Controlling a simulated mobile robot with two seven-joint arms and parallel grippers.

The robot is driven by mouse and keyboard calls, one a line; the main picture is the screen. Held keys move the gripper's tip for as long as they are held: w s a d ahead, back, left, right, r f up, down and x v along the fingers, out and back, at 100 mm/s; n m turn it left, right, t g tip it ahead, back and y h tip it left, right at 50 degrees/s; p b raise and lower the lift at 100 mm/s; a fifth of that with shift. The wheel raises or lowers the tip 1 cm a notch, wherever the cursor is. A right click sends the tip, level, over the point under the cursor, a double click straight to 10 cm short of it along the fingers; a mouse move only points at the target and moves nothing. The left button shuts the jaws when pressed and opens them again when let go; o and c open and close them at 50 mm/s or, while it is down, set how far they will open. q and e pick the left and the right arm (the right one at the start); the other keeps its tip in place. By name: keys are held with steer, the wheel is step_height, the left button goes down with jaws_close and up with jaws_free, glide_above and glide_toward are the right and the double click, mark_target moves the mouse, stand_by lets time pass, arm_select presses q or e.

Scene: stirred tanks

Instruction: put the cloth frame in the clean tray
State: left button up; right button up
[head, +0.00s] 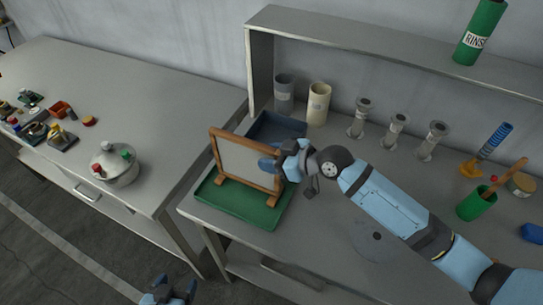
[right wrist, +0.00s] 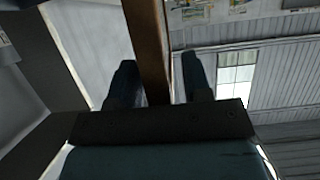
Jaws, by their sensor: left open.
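The cloth frame (head: 245,160), a pale cloth panel in a brown wooden border on small feet, stands upright in the green tray (head: 236,209) in the head view. My right gripper (head: 270,165) is at the frame's right upright. In the right wrist view a wooden bar of the frame (right wrist: 148,45) passes between my right gripper's fingers (right wrist: 158,85), with gaps showing beside it, so the fingers look open around it. A dark blue tray (head: 292,126) lies behind, partly hidden by the frame. No label tells which tray is clean. My left gripper (head: 168,292) is open and empty at the bottom edge.
A grey canister (head: 284,94) and a cream canister (head: 319,103) stand behind the trays, with several grey flanged pieces to their right. A shelf above carries a green RINSE bottle (head: 480,32). A lidded pot (head: 115,165) stands on the left bench (head: 150,90).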

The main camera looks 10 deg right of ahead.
arm_select(q)
steer(key=shift+d+f+b, duration=0.15)
steer(key=shift+f+b, duration=0.65)
steer(key=shift+b, duration=0.15)
arm_select(e)
steer(key=v, duration=1.2)
steer(key=shift+r, duration=0.2)
